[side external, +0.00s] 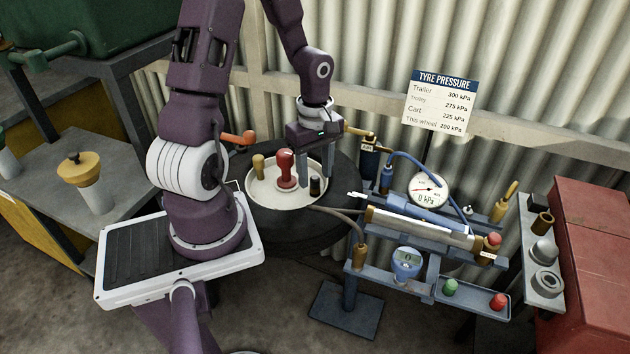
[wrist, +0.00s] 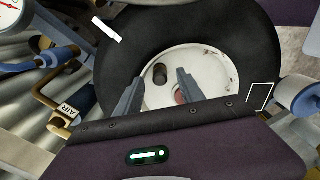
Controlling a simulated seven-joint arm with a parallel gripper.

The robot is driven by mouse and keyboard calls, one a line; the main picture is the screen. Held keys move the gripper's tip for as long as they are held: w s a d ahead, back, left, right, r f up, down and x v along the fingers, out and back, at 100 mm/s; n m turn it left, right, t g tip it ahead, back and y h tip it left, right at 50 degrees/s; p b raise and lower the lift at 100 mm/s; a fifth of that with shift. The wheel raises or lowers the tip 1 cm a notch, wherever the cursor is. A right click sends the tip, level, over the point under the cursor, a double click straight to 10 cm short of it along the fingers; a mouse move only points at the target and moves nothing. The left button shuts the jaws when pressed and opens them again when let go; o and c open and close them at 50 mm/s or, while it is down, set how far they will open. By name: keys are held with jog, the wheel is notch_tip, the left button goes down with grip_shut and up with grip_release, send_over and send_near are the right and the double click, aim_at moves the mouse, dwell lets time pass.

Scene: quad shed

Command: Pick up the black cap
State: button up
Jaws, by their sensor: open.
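The black cap (side external: 315,187) is a small dark cylinder standing upright on the white round face (side external: 262,194) of a wheel lying flat. In the wrist view the cap (wrist: 160,73) lies between the lines of my two fingers. My gripper (side external: 315,172) is open and empty, pointing down over the right part of the white face. In the side view its fingertips are just above and around the cap. I cannot tell whether either finger touches it. In the wrist view my gripper (wrist: 160,77) partly covers the white face.
A red knobbed piece (side external: 286,170) stands left of the cap, close to my left finger; a brass piece (side external: 259,166) is farther left. A black tyre (side external: 300,225) surrounds the white face. A blue rack (side external: 405,287) with a pressure gauge (side external: 429,190) and a hose stands at right.

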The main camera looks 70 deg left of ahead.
jog(key=shift+f, duration=0.35)
grip_shut()
jog(key=shift+r, duration=0.15)
